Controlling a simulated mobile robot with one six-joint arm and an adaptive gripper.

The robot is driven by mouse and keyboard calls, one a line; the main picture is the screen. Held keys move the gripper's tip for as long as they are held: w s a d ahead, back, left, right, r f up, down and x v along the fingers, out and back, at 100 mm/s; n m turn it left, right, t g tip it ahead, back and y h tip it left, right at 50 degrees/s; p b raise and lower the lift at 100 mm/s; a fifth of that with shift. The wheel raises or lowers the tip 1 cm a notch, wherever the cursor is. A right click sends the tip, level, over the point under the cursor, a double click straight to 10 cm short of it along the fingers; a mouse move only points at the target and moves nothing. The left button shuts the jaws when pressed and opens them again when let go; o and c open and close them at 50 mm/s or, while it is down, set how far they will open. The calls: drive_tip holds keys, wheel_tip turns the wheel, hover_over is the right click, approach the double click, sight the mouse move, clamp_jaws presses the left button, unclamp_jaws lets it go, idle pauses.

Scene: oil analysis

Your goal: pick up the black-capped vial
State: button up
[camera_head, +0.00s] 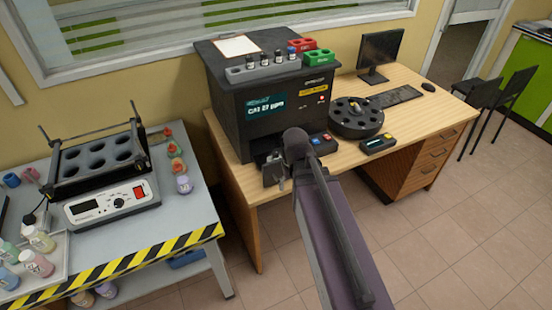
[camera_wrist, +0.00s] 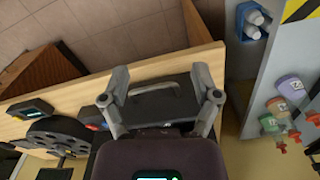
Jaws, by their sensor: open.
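Small vials with dark caps (camera_head: 265,60) stand in a row in a rack on top of the black analyser (camera_head: 285,110) in the head view. The vial at the right end of the row (camera_head: 291,53) looks blue-capped. Which dark-capped vial the task means cannot be told. My gripper (camera_head: 276,173) is low in front of the analyser, well below the vials. In the wrist view my gripper (camera_wrist: 161,98) has its fingers spread with nothing held between them. No vial in the row shows in the wrist view.
A red rack (camera_head: 303,44) and a green rack (camera_head: 319,57) sit on the analyser beside the vials. A dark carousel (camera_head: 356,118) and a small control box (camera_head: 378,144) stand on the wooden desk (camera_head: 420,110). A side table (camera_head: 190,215) at left holds a shaker and bottles.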

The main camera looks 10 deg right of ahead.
wheel_tip(320, 180, up, 5)
drive_tip(key=t+p, duration=0.1)
drive_tip(key=p, duration=0.3)
hover_over(276, 153)
drive_tip(key=s, duration=0.1)
drive_tip(key=shift+s+a+f+n, duration=0.1)
drive_tip(key=shift+s+n, duration=0.1)
drive_tip(key=shift+n, duration=0.1)
drive_tip(key=shift+f, duration=0.1)
drive_tip(key=f+b, duration=0.5)
drive_tip(key=w+f+b, duration=0.1)
drive_tip(key=f+b, duration=0.2)
drive_tip(key=shift+f, duration=0.2)
drive_tip(key=shift+w+f+b, duration=0.2)
drive_tip(key=shift+f+b, duration=1.1)
drive_tip(key=shift+b, duration=0.05)
drive_tip(key=shift+w+f+b, duration=0.15)
drive_tip(key=shift+f+b, duration=1.1)
drive_tip(key=shift+b, duration=0.1)
clamp_jaws()
